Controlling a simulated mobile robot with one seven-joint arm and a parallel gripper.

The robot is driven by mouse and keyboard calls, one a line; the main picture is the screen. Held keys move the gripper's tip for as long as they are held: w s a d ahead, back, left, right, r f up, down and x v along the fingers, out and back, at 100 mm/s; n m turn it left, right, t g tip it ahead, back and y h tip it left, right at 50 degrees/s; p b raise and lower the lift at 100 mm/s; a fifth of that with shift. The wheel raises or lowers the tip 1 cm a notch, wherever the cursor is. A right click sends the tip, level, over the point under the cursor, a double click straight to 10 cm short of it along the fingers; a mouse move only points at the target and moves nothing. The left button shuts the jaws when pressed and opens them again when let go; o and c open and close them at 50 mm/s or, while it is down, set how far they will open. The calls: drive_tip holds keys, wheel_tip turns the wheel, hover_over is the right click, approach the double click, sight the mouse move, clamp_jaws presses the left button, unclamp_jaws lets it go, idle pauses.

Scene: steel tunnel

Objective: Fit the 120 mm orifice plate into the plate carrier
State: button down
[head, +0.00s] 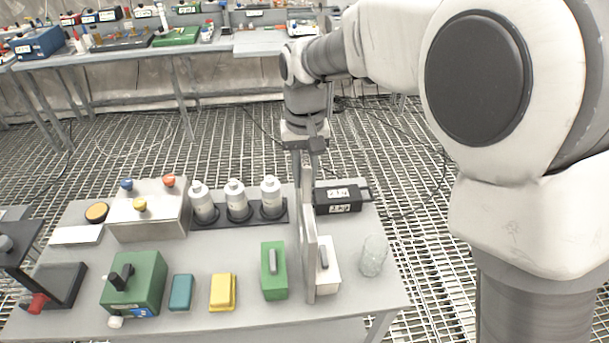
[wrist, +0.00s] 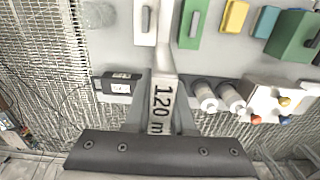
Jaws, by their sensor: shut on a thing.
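My gripper (head: 305,168) points down over the middle of the bench. It is shut on the grey 120 mm orifice plate (head: 309,245), which hangs nearly edge-on to the head view. In the wrist view its handle (wrist: 161,104) reads "120 m", the rest of the label cut off, between the two fingers. The plate hides a strip of bench between a green block (head: 274,270) and a white block (head: 328,272), each with a grey grip. I cannot tell whether its lower edge touches the bench. I cannot make out which thing is the plate carrier.
A black box with white labels (head: 338,200) and a clear glass (head: 373,256) stand right of the plate. White bottles (head: 236,200) in a dark rack stand left. A green lever box (head: 135,283), teal block (head: 181,292) and yellow block (head: 223,291) line the front.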

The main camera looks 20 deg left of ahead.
drive_tip(key=shift+f, duration=0.15)
drive_tip(key=c, duration=0.8)
unclamp_jaws()
drive_tip(key=shift+o, duration=0.2)
wheel_tip(320, 180, up, 12)
drive_tip(key=shift+r+p, duration=0.1)
drive_tip(key=shift+p, duration=0.4)
